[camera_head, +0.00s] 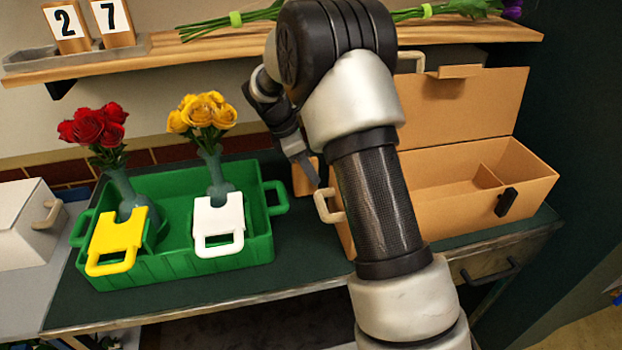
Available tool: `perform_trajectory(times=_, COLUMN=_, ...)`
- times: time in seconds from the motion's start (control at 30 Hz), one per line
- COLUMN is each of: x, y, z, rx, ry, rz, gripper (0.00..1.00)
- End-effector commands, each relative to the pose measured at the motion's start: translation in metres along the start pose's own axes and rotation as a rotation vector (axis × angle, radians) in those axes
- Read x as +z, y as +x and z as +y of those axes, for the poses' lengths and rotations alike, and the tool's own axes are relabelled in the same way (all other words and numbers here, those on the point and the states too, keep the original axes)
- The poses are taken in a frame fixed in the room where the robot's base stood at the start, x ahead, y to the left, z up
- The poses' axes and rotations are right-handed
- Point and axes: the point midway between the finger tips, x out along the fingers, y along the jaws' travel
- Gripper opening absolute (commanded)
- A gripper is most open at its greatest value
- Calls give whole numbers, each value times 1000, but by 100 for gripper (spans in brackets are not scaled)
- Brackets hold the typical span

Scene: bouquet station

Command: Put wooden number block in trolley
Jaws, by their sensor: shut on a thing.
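Two wooden number blocks with white faces, 2 (66,22) and 7 (110,18), stand in a grey tray on the shelf at upper left. My gripper (308,172) is partly hidden by my arm and points down between the green crate and the tan box. It is shut on a small orange-brown wooden piece (303,180), which looks like a number block; no number shows on it. The piece is close above or on the dark green top (200,299) of the bench-like unit; contact cannot be told. No thing is clearly recognisable as the trolley.
A green crate (255,249) holds vases of red roses (92,128) and yellow roses (203,112), with yellow and white tags at its front. An open tan box (445,205) stands right. A white case (22,225) is far left. Stems lie on the wooden shelf (215,38).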

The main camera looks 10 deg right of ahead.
Motion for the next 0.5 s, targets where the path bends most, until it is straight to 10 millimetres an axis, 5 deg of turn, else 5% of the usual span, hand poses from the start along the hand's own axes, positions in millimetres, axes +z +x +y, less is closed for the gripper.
perform_trajectory(times=0.1, x=-7, y=16, z=0, rx=-1, ry=-1, rz=0, gripper=0)
perform_trajectory(times=0.47, x=-8, y=19, z=0, rx=0, ry=0, rz=0, gripper=0)
perform_trajectory(times=0.5, x=-8, y=19, z=0, rx=0, ry=1, rz=0, gripper=19)
